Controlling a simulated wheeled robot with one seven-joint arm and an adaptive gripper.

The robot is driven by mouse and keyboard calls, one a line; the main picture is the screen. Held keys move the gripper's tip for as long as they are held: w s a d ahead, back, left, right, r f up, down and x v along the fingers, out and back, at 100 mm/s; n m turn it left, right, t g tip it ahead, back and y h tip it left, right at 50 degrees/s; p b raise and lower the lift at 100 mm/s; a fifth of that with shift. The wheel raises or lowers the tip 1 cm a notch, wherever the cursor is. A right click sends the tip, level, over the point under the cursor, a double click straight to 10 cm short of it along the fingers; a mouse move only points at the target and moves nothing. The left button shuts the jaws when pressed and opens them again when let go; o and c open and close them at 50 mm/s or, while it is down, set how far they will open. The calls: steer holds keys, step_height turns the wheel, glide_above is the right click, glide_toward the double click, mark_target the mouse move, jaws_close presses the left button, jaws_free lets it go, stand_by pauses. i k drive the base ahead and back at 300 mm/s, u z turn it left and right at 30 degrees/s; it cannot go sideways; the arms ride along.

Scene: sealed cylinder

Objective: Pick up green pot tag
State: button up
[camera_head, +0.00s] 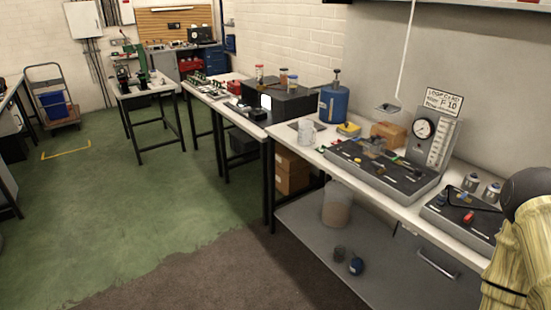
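No thing in view is clear enough to name for sure as the green pot tag. A yellowish ribbed form with a dark rounded top stands at the right edge and covers the near right end of the bench. My gripper is not in view.
The white bench (335,162) holds a blue cylinder (334,104), a clear jug (307,132), a gauge stand (424,128) and a second dark panel (470,218). A grey lower shelf (330,262) holds a bucket (337,204). The green floor (130,215) at left is largely clear.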

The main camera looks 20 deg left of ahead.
mark_target(321, 150)
steer(key=u, duration=0.3)
steer(key=k, duration=0.7)
steer(key=z, duration=0.75)
steer(key=i, duration=1.4)
steer(key=u, duration=0.15)
